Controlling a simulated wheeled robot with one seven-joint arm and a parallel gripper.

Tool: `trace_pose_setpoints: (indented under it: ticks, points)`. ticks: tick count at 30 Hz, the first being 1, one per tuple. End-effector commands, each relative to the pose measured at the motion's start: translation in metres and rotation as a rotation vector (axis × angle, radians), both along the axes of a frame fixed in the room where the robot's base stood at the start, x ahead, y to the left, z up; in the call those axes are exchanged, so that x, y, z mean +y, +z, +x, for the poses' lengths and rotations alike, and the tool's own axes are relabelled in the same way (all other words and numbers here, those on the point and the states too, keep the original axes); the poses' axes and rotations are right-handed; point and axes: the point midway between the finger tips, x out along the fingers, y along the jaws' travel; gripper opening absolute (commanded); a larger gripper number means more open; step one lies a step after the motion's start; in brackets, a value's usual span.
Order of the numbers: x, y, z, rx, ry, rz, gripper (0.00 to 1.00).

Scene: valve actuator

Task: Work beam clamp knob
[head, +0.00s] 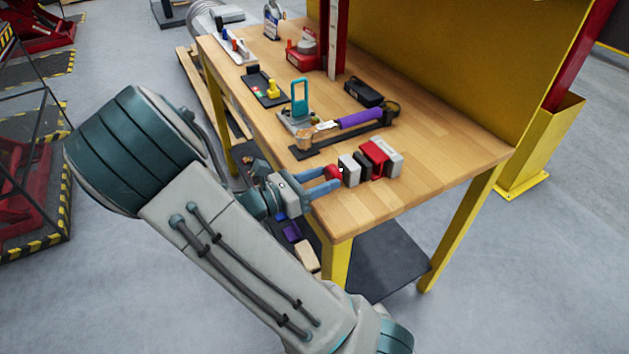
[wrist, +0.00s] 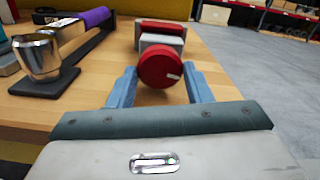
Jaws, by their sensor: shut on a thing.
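The beam clamp is a grey and red block (head: 377,158) near the front edge of the wooden table; it also shows in the wrist view (wrist: 162,38). Its round red knob (wrist: 160,69) faces my gripper, with a small white mark at its right side. In the head view the knob (head: 333,172) is partly covered by a finger. My gripper (head: 331,178) reaches in from the left with its blue fingers on either side of the knob. In the wrist view my gripper (wrist: 158,80) is shut on the knob.
A dark base with a purple-handled tool (head: 361,118) lies behind the clamp. A metal cup (wrist: 37,56) stands on its near end. A teal-framed device (head: 299,98) and a black case (head: 363,92) are farther back. The table's right part is clear.

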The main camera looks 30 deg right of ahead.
Motion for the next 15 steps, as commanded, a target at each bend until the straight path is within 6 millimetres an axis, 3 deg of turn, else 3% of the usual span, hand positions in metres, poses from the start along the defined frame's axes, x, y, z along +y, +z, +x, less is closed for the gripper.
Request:
trace_pose_setpoints:
  ticks: [15]
  points:
    - [-0.0057,0.0011,-0.0013,-0.343,-0.008,0.007,0.23]
